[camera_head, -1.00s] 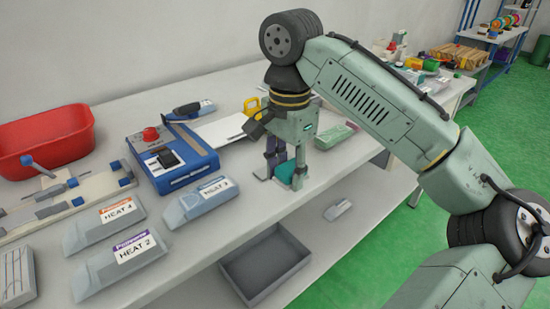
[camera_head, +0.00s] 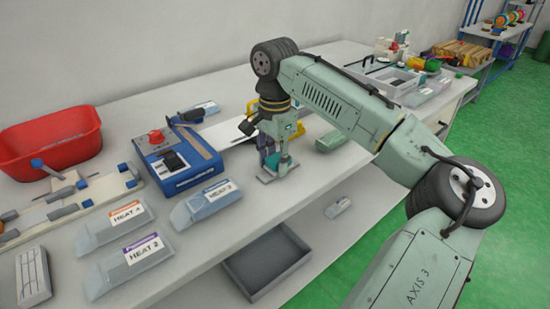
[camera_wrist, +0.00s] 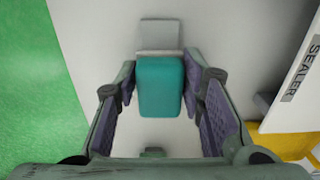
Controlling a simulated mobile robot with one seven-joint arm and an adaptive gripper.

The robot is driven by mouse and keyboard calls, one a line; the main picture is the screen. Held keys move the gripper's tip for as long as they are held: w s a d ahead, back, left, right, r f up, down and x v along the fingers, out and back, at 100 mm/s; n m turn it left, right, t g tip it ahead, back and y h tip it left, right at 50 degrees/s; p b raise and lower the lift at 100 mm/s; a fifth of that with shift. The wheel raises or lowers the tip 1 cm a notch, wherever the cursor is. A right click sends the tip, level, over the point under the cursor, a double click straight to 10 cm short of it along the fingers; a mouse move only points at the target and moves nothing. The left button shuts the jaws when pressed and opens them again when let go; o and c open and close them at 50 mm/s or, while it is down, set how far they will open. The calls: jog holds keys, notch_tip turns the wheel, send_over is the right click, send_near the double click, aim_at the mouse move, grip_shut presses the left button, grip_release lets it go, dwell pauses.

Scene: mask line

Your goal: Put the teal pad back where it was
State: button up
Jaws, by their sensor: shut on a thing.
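The teal pad (camera_wrist: 160,86) is between the fingers of my gripper (camera_wrist: 158,78) in the wrist view, with a finger along each side. In the head view the pad (camera_head: 283,162) shows partly behind the fingers, low over the near edge of the bench. My gripper is shut on it. A light grey plate (camera_wrist: 160,36) shows just beyond the pad's far end. I cannot tell whether the pad touches the bench or the plate.
A blue device with a red knob (camera_head: 178,160) and the grey HEAT 3 block (camera_head: 208,203) stand left of my gripper. A green block (camera_head: 332,141) lies to the right. The SEALER board (camera_wrist: 300,85) and a yellow thing (camera_wrist: 285,142) are close by. A grey bin (camera_head: 268,262) sits below.

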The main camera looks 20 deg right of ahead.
aim_at(275, 159)
jog(key=shift+f, duration=0.1)
jog(key=o, duration=1.1)
notch_tip(275, 159, up, 12)
dwell(0.5)
